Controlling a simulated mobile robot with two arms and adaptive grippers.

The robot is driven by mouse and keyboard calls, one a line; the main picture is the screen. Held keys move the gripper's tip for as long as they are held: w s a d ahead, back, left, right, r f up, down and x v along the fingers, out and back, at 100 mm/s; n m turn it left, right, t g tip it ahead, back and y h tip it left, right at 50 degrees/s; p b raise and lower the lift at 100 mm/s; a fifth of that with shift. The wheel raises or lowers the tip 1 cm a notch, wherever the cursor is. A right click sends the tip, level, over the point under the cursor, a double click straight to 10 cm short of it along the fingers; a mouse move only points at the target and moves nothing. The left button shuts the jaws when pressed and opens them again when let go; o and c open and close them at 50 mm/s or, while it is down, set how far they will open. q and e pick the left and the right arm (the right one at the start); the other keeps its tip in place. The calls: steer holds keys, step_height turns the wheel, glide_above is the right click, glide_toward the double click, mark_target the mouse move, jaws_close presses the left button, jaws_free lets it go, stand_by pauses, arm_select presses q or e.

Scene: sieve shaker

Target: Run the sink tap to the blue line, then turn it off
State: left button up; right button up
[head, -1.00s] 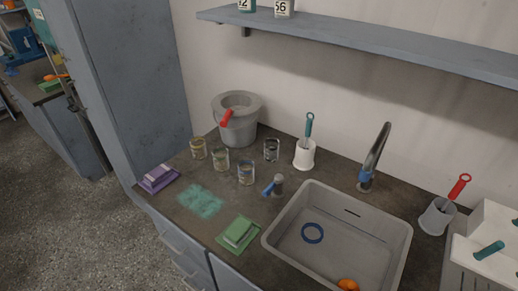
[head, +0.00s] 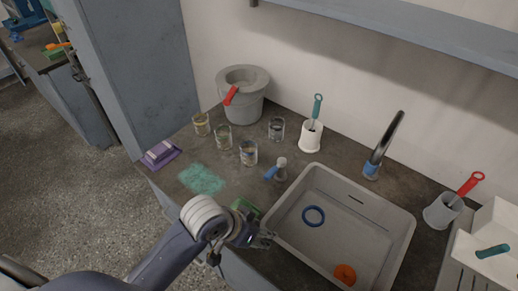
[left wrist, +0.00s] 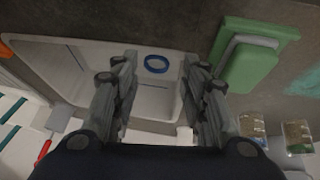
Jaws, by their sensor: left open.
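The grey sink (head: 362,228) is set in the dark counter; part of it shows in the left wrist view (left wrist: 60,72). A blue ring (head: 313,216) lies on the sink floor and shows in the left wrist view (left wrist: 156,64). My right gripper is not in view.
A small grey fitting with a blue handle (head: 270,173) stands by the sink's back left corner. An orange object (head: 345,274) lies in the sink. A green sponge (left wrist: 250,62) is near my left gripper. Several glass jars and a bucket (head: 242,104) stand left of the sink.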

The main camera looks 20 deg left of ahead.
arm_select(q)
steer(key=w+d+r+m+h, duration=0.1)
steer(key=w+d+r, duration=0.15)
steer(key=w, duration=0.35)
steer(key=n+g+y, duration=0.1)
glide_toward(273, 169)
steer(key=p+x, duration=0.1)
steer(key=x, duration=0.7)
steer(key=shift+w+d+f+p, duration=0.15)
steer(key=shift+f+p, duration=0.15)
steer(key=shift+f, duration=0.05)
steer(key=shift+c, duration=0.3)
jaws_close()
